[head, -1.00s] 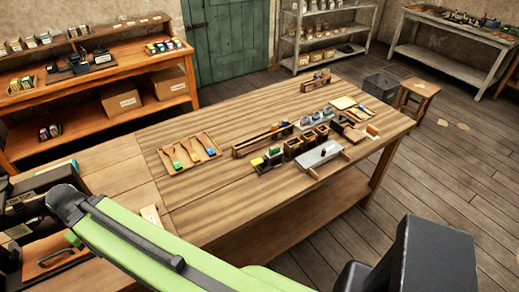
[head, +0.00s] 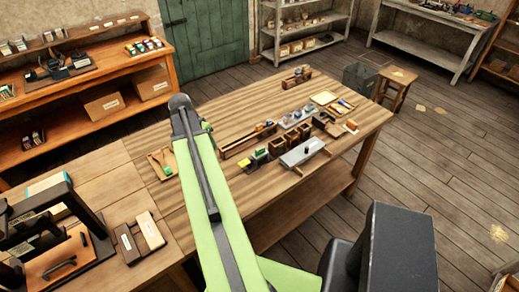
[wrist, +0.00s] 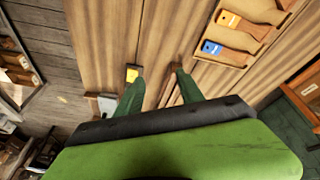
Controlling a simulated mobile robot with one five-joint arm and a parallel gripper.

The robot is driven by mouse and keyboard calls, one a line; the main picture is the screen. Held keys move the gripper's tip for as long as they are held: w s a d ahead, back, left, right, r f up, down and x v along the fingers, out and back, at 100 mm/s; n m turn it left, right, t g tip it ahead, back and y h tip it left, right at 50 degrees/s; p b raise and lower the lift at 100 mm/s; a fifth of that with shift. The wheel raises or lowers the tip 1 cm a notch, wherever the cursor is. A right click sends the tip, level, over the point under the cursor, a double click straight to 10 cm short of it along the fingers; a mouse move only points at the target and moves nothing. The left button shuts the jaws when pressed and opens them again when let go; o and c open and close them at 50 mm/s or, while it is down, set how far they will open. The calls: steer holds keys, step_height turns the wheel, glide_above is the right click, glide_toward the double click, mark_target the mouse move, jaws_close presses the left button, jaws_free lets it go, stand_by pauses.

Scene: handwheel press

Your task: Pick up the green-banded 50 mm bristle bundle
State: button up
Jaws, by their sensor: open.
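I cannot single out the green-banded bristle bundle with certainty. In the head view a small green block (head: 262,151) sits beside a yellow block (head: 254,161) on a dark stand at the near middle of the workbench (head: 240,108); their bands are too small to read. A yellow block (wrist: 132,73) also shows in the wrist view, close to the left fingertip. My gripper (wrist: 157,76) is open, its two dark green fingers apart over the wooden bench top, with nothing seen between them.
A grey plate (head: 303,153) and wooden boxes stand right of the stand. A black press (head: 55,230) is at the left.

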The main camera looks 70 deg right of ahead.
steer(key=s+d+r+m+g+p, duration=0.1)
steer(key=s+d+r+m, duration=0.15)
steer(key=s+d, duration=0.4)
steer(key=s+d+r+m, duration=0.1)
steer(key=s+d+m, duration=0.2)
steer(key=s+d, duration=0.3)
steer(key=b, duration=1.1)
glide_toward(260, 148)
steer(key=shift+h, duration=0.3)
steer(key=x, duration=0.5)
steer(key=shift+w+a+f, duration=0.2)
steer(key=shift+w+a, duration=0.05)
steer(key=shift+w, duration=0.05)
steer(key=shift+s+d+f, duration=0.1)
steer(key=b+x, duration=0.5)
steer(key=shift+f, duration=0.1)
steer(key=shift+s+r, duration=0.1)
steer(key=shift+r, duration=0.1)
steer(key=shift+c, duration=0.3)
jaws_close()
